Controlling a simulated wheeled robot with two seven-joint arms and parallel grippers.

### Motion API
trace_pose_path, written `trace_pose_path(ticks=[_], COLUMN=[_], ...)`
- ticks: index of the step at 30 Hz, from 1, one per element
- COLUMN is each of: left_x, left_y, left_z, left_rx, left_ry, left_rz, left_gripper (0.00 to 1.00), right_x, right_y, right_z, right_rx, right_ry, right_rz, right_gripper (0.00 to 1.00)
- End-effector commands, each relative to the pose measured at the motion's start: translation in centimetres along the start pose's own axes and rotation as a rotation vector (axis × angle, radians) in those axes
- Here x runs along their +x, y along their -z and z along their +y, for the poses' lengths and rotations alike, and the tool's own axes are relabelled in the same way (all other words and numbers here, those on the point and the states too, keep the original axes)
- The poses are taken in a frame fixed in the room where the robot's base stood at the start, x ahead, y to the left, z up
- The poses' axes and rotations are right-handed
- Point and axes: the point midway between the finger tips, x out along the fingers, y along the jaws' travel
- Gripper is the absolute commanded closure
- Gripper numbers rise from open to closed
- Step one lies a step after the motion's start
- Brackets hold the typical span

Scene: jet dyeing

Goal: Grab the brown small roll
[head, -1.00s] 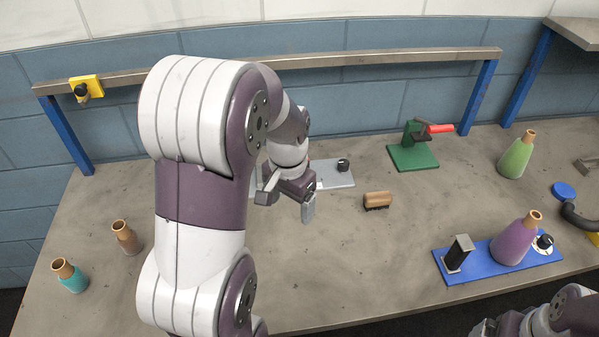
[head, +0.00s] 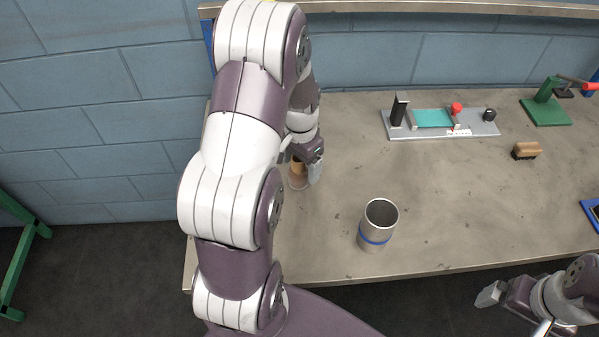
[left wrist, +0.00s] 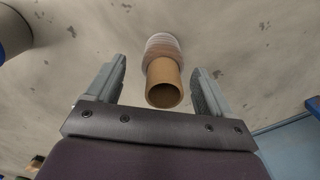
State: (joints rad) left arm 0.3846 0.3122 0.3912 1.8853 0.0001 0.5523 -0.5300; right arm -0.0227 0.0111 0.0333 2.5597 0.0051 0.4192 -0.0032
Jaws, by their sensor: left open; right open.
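The brown small roll (head: 297,183) stands on the workbench near its left end, partly hidden behind my left gripper in the head view. In the left wrist view the brown small roll (left wrist: 162,70) shows its hollow tan neck, with a brown body and a paler base beyond. My left gripper (left wrist: 160,78) is open, with one finger on each side of the neck and a gap on both sides. It also shows in the head view (head: 303,172). My right gripper (head: 490,298) is open at the lower right, in front of the bench edge.
A metal cup (head: 377,228) with a blue band stands right of the roll. A grey plate (head: 475,129) with a teal piece, a wooden brush (head: 526,150) and a green stand (head: 546,110) are farther back. The middle of the bench (head: 440,190) is clear.

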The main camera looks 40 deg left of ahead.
Motion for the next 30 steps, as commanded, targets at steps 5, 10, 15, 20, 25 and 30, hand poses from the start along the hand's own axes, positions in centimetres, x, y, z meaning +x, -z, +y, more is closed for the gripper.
trace_pose_path(ticks=[5,10,15,20,25,30], left_x=[2.5,2.7,2.6,2.6,2.6,1.5], left_y=[0.0,0.1,0.1,0.1,0.1,0.1], left_z=[-0.1,-0.1,-0.1,-0.1,-0.1,-0.1], left_rx=[0.000,0.000,0.000,0.000,0.000,0.000], left_ry=[-0.001,0.000,0.000,0.000,0.000,0.001], left_rz=[-0.002,0.000,0.000,0.000,0.000,0.002], left_gripper=[0.18,0.18,0.57,0.78,0.78,0.78], right_x=[0.1,0.1,0.1,0.1,0.1,0.0], right_y=[0.0,0.0,0.0,0.0,0.0,0.0], right_z=[0.0,0.0,0.0,0.0,0.0,0.0], right_rx=[0.000,0.000,0.000,0.000,0.000,0.000], right_ry=[0.000,0.000,0.000,0.000,0.000,0.000], right_rz=[0.000,0.000,0.000,0.000,0.000,0.000], right_gripper=[0.00,0.00,0.00,0.00,0.00,0.00])
